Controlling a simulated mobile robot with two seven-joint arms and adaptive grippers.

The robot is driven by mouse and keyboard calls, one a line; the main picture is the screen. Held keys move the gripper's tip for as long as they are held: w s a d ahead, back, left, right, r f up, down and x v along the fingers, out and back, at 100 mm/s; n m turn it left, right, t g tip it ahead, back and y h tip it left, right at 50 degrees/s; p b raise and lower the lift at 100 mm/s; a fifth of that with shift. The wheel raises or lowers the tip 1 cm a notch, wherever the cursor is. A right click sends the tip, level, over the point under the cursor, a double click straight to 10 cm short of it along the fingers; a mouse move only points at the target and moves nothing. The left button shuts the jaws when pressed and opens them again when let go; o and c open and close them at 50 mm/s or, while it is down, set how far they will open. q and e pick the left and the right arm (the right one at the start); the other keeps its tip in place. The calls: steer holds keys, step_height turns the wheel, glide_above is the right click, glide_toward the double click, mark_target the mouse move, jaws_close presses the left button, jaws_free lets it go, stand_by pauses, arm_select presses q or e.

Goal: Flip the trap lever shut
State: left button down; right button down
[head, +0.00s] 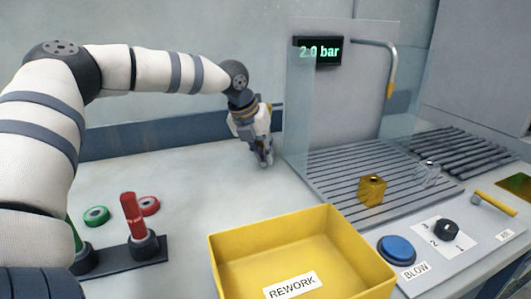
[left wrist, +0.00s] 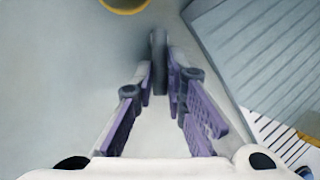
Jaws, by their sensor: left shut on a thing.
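My left gripper (head: 263,160) points down over the pale bench, left of the slatted rack. In the left wrist view its fingers (left wrist: 162,82) are close together on a small dark grey thing (left wrist: 158,48). I cannot tell whether that is the trap lever; its lower part is hidden. A yellow-handled lever (head: 496,203) lies at the far right, well away from the gripper. A red upright handle (head: 133,215) stands on a black base at the left, beside a green one partly behind my arm. No handle is clearly marked as the trap lever. My right gripper is not in view.
The yellow REWORK bin (head: 222,262) stands at the front. A clear panel (head: 299,110) rises right of the gripper. A brass block (head: 372,190) sits on the slatted rack (head: 328,185). A blue BLOW button (head: 397,250) and black dial (head: 447,230) are at front right.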

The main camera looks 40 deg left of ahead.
arm_select(q)
steer(key=shift+a+f+m+h, duration=0.15)
steer(key=shift+a+m+h, duration=0.2)
steer(key=shift+m, duration=0.55)
steer(key=m, duration=0.1)
steer(key=a+m+h+b, duration=0.1)
steer(key=shift+f+m, duration=0.15)
steer(key=shift+m, duration=0.25)
steer(key=m+b, duration=0.1)
steer(key=a+m+g+h+b, duration=0.1)
steer(key=m, duration=0.1)
steer(key=shift+w+h, duration=0.1)
steer(key=shift+h, duration=0.15)
steer(key=shift+w+a+r+m+g+h+b, duration=0.15)
steer(key=shift+a+m+g+h+b, duration=0.1)
steer(key=shift+m+b, duration=0.45)
steer(key=shift+a+r+m+g+h+b, duration=0.15)
steer(key=shift+a+m+g+b, duration=0.2)
steer(key=shift+m, duration=0.55)
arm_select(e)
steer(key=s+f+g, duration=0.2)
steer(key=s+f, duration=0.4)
arm_select(q)
steer(key=shift+d, duration=0.15)
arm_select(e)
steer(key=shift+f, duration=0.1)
arm_select(q)
steer(key=c, duration=1.6)
jaws_free()
steer(key=shift+c, duration=0.2)
